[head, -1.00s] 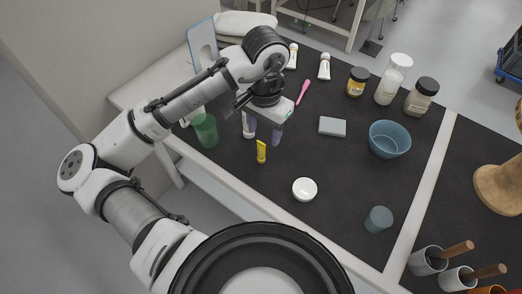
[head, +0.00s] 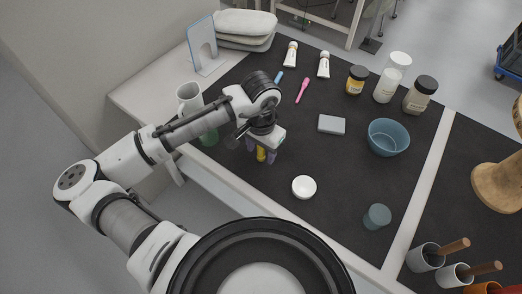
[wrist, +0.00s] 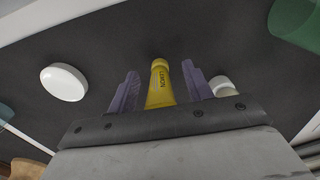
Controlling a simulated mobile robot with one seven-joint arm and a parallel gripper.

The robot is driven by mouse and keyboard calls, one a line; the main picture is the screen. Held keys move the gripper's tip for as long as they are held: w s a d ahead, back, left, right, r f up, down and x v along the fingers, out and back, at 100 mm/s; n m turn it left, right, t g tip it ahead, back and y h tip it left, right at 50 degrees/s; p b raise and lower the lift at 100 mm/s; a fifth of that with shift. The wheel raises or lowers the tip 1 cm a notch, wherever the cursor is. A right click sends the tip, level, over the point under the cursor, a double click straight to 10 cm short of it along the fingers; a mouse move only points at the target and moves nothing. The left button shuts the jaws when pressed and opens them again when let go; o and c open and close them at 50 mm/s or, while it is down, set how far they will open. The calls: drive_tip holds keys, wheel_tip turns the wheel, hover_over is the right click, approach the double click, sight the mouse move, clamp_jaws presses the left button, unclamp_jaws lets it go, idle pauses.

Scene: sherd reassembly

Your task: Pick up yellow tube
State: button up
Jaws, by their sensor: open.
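The yellow tube (wrist: 161,84), with dark lettering, lies between the two purple fingers of my gripper (wrist: 160,92) in the wrist view. The fingers are open, with a gap on each side of the tube. In the head view my gripper (head: 261,152) is over the tube (head: 261,155), near the front edge of the black mat. My gripper hides most of the tube there. I cannot tell how high the fingers are above the mat.
A small white dish (head: 304,187) lies to the right of my gripper. A pale-capped container (wrist: 222,86) is close beside the right finger in the wrist view. A grey block (head: 331,124) and blue bowl (head: 388,137) lie farther right.

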drive_tip(key=c, duration=1)
drive_tip(key=shift+c, duration=0.2)
wheel_tip(320, 180, up, 20)
